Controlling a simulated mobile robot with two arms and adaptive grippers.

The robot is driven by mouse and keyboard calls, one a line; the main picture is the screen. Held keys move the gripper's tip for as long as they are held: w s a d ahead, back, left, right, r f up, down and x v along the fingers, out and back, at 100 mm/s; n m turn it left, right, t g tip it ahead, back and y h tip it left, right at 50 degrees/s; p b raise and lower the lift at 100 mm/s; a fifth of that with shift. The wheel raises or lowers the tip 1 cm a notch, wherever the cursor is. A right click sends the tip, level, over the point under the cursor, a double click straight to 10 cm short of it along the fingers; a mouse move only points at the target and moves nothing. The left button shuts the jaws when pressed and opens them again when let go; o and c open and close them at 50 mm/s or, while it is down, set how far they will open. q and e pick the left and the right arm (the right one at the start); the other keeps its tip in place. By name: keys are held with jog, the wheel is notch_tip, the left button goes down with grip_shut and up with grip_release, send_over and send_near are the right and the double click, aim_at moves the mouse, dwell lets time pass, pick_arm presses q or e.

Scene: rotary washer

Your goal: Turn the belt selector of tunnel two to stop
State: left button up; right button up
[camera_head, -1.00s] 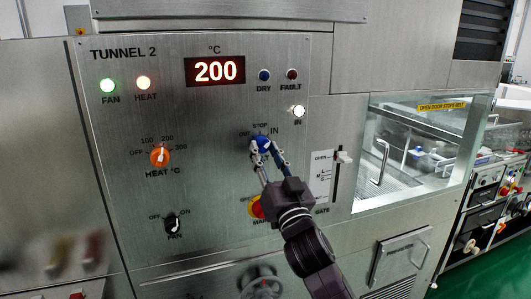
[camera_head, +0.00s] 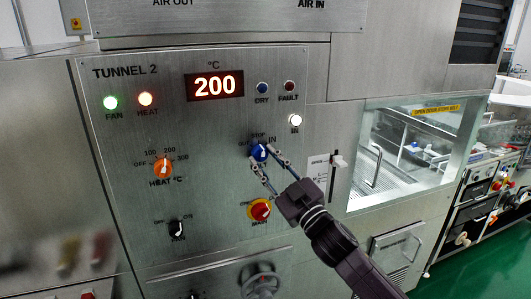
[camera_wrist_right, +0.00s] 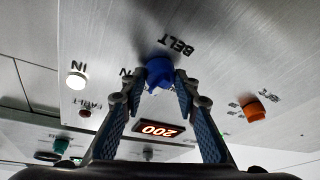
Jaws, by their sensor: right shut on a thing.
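The belt selector (camera_head: 259,152) is a blue knob on the steel TUNNEL 2 panel, with STOP above it and IN to its upper right. My right gripper (camera_head: 264,157) reaches it from the lower right, one fingertip on each side, shut on the knob. In the right wrist view, the blue knob (camera_wrist_right: 160,73) sits between the two fingertips (camera_wrist_right: 158,82), below the upside-down BELT label. Its pointer direction is too small to tell. My left gripper is not in view.
The red and yellow knob (camera_head: 260,210) lies just below my right fingers. The orange heat knob (camera_head: 162,167) and black fan knob (camera_head: 177,229) are to the left. The gate slider (camera_head: 337,161) is to the right, before a glass window (camera_head: 410,150).

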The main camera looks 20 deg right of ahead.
jog(key=shift+r+n+y+p, duration=0.1)
jog(key=shift+n+y+p, duration=0.35)
jog(key=shift+n, duration=0.35)
jog(key=o, duration=1.1)
jog(key=shift+o, duration=0.2)
jog(key=shift+s+d+f+g, duration=0.15)
jog(key=shift+s+f+g, duration=0.15)
jog(key=shift+s, duration=0.2)
jog(key=v, duration=1.1)
